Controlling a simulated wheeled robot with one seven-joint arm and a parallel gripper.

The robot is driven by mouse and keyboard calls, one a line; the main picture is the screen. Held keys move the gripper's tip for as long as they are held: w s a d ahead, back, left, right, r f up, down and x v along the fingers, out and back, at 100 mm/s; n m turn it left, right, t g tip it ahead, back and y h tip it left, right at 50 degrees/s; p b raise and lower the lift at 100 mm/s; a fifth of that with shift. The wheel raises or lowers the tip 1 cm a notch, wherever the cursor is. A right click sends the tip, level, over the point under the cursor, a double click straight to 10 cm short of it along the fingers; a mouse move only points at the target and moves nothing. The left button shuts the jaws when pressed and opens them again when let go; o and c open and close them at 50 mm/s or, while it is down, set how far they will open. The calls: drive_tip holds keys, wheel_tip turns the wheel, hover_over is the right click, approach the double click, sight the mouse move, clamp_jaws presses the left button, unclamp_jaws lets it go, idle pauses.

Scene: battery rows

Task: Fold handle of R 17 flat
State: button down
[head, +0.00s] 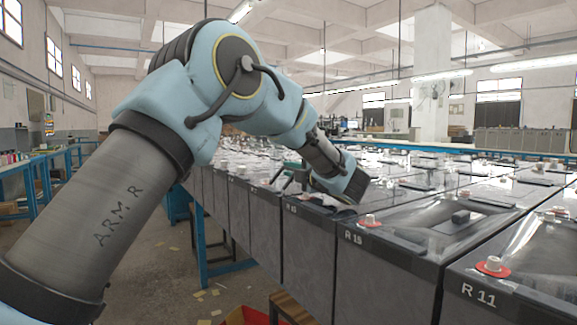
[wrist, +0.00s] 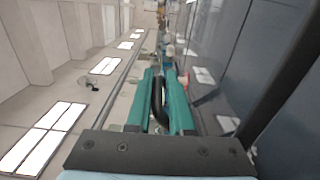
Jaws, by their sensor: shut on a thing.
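My gripper (head: 287,172) reaches over the front row of grey batteries, past the black-lidded one whose label reads like R 15 or R 19. In the wrist view its two teal fingers (wrist: 162,85) are shut on a black curved handle (wrist: 158,100), which shows between them. The handle stands up from the battery top rather than lying flat. The battery under my gripper (head: 305,240) has a small label that is too blurred to read as R 17. My wrist hides much of its lid.
The R 11 battery (head: 515,300) stands at the front right, with a red-ringed terminal (head: 493,266) on top. More batteries with terminals and lids run to the back. An aisle with a concrete floor (head: 232,285) lies left of the row. A blue bench (head: 32,180) stands at the far left.

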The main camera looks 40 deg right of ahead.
drive_tip(key=shift+w+f+m, duration=0.1)
drive_tip(key=shift+f+m, duration=0.2)
drive_tip(key=shift+f, duration=0.1)
idle(0.3)
drive_tip(key=c, duration=0.9)
unclamp_jaws()
drive_tip(key=shift+r, duration=0.1)
drive_tip(key=s, duration=0.7)
drive_tip(key=s+b, duration=0.1)
drive_tip(key=s, duration=0.3)
drive_tip(key=shift+a, duration=0.3)
drive_tip(key=shift+r, duration=0.1)
